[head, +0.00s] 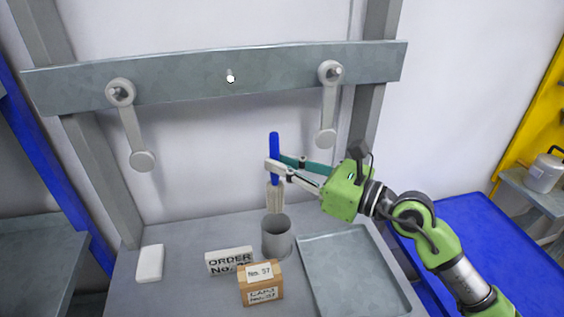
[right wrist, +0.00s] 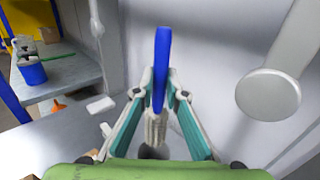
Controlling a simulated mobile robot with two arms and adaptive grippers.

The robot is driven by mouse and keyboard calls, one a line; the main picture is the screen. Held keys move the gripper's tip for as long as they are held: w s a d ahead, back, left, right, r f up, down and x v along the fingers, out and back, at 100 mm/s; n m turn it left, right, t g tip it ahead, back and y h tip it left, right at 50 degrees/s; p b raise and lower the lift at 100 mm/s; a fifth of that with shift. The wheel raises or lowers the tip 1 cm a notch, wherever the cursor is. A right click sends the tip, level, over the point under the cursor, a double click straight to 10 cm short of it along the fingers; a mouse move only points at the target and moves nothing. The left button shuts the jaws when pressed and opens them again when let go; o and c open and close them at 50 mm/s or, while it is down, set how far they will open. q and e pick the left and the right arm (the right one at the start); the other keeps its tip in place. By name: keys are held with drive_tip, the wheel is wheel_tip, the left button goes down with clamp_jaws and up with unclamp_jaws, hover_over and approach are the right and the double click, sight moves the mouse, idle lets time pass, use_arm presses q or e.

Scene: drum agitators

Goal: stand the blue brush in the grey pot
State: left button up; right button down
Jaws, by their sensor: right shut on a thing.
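The blue brush (head: 274,155) is upright, blue handle up and pale bristles down. My right gripper (head: 274,172) is shut on its handle. The bristle end is just above or at the mouth of the grey pot (head: 277,241); I cannot tell whether the tips are inside the rim. In the right wrist view the blue brush (right wrist: 161,75) stands between the fingers of my right gripper (right wrist: 160,90). The grey pot (right wrist: 152,153) shows only in part below the bristles. My left gripper is not in view.
A grey tray (head: 350,275) lies right of the pot on the bench. A cardboard box (head: 261,284), an order sign (head: 229,261) and a white block (head: 150,263) stand nearby. A grey beam (head: 200,81) with two hanging levers crosses the wall behind.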

sight(283, 203)
drive_tip(key=shift+f+b, duration=4.25)
drive_tip(key=shift+f, duration=1.1)
drive_tip(key=c, duration=2)
unclamp_jaws()
drive_tip(key=shift+o, duration=0.2)
drive_tip(key=v, duration=1.2)
